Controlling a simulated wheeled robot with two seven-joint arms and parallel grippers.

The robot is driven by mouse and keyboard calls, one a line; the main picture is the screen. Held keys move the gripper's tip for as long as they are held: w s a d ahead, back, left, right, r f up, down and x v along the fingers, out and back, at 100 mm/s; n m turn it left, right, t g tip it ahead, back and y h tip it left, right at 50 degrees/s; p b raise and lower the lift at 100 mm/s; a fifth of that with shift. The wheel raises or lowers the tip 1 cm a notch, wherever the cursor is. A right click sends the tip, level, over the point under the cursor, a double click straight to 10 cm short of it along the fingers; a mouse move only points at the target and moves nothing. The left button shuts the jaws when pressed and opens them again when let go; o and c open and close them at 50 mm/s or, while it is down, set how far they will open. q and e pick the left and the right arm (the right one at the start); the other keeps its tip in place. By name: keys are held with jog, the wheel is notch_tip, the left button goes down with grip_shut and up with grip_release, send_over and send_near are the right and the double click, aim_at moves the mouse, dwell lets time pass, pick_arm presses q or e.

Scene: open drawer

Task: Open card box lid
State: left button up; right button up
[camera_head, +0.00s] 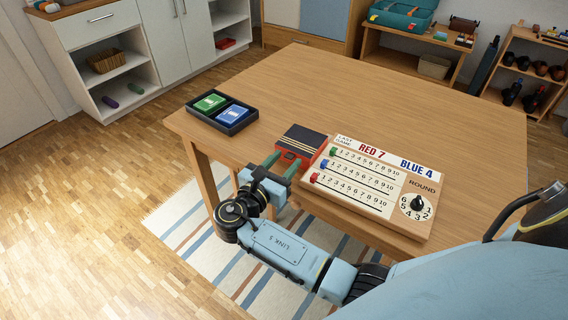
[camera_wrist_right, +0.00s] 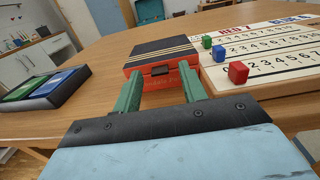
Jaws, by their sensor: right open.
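The card box (camera_head: 302,140) stands on the wooden table near its front edge. It has a dark striped lid and an orange-red body, and the lid looks shut. In the right wrist view the card box (camera_wrist_right: 161,59) shows its front face with a small dark latch. My right gripper (camera_head: 284,164) is open, with its green fingers at the front of the box. In the right wrist view the fingers of my right gripper (camera_wrist_right: 161,88) are spread apart, with nothing held between them. I cannot tell whether they touch the box. My left gripper is not in view.
A black tray (camera_head: 243,125) with green and blue card decks lies left of the box. A scoreboard (camera_head: 375,178) with coloured pegs and a round dial stands close on the right. The table (camera_head: 400,95) behind is clear. Shelves and cabinets stand further back.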

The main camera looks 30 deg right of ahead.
jog(key=shift+d, duration=0.15)
jog(key=shift+c, duration=0.3)
grip_shut()
